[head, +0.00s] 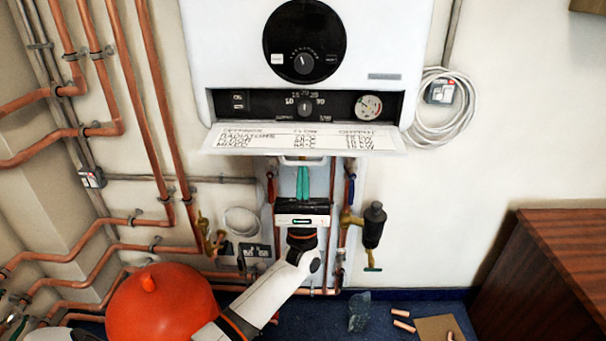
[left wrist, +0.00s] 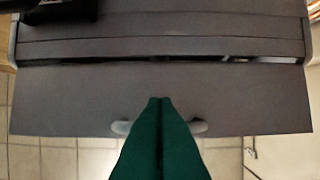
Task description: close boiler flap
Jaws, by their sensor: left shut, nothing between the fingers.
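The white boiler (head: 345,38) hangs on the wall. Its flap (head: 300,138) is hinged at the bottom and stands open, tilted out below the control panel (head: 305,105); printed text shows on its inner face. My left gripper (head: 303,183) is under the flap, pointing up, with its teal fingers shut and empty. In the left wrist view the flap's underside (left wrist: 70,100) fills the middle, and the left fingertips (left wrist: 160,101) overlap a small light handle (left wrist: 199,127) at its edge. I cannot tell whether they touch it. The right gripper is not in view.
Copper pipes (head: 150,100) run along the wall at left and below the boiler. A black valve (head: 373,225) is right of my left gripper. A red tank (head: 160,305) stands low at left, a wooden cabinet (head: 545,265) at right. The wall right of the boiler is mostly free.

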